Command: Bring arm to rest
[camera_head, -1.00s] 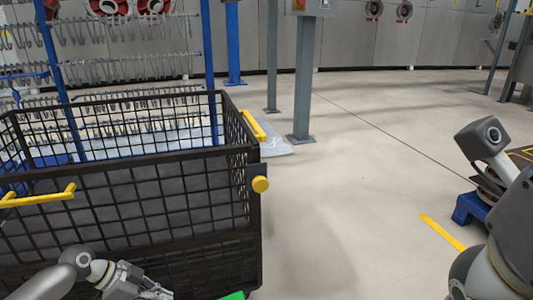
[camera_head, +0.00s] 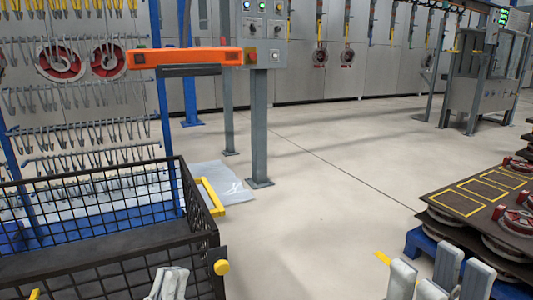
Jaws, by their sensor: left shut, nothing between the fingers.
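My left gripper (camera_head: 168,284) is at the bottom edge, in front of the black mesh cart (camera_head: 110,275). Its grey fingers point up and are shut with nothing between them. Most of the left arm is out of view. My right gripper (camera_head: 440,278) is at the bottom right, in front of the pallet with the dark board. Several grey finger parts stand up there, and nothing is seen held. The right arm is below the picture.
The dark board (camera_head: 466,200) with red-and-grey wheels lies on a blue pallet (camera_head: 425,243) at the right. A hook rack (camera_head: 80,105) stands behind the cart. Open floor (camera_head: 320,200) fills the middle.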

